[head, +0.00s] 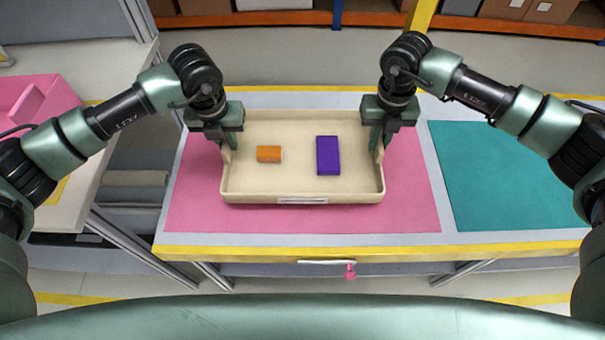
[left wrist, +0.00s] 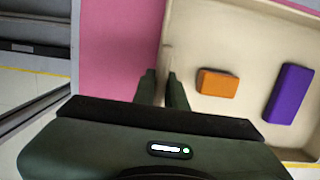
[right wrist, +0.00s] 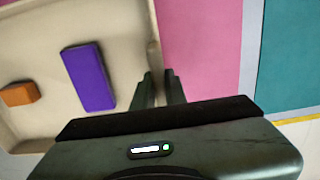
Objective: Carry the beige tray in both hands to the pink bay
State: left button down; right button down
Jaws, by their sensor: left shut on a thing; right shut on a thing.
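The beige tray (head: 300,190) is in the middle of the head view, over the pink bay (head: 408,200) on the table. Pink shows on its left, right and front sides. I cannot tell whether the tray rests on the bay or hangs just above it. An orange block (head: 269,154) and a purple block (head: 328,155) lie in the tray. My left gripper (head: 228,150) is shut on the tray's left wall, which also shows in the left wrist view (left wrist: 165,45). My right gripper (head: 379,145) is shut on the tray's right wall.
A teal bay (head: 510,175) lies to the right of the pink one and is empty. A side table with a pink container (head: 35,100) stands at the left, across a gap. A yellow strip (head: 400,251) marks the table's front edge, with a small pink tag (head: 350,271) below.

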aim_at(373, 158)
pick_arm(q)
jog(key=shift+r, duration=0.15)
pick_arm(e)
jog(key=shift+r, duration=0.15)
pick_arm(q)
jog(key=shift+f, duration=0.2)
pick_arm(e)
jog(key=shift+f, duration=0.2)
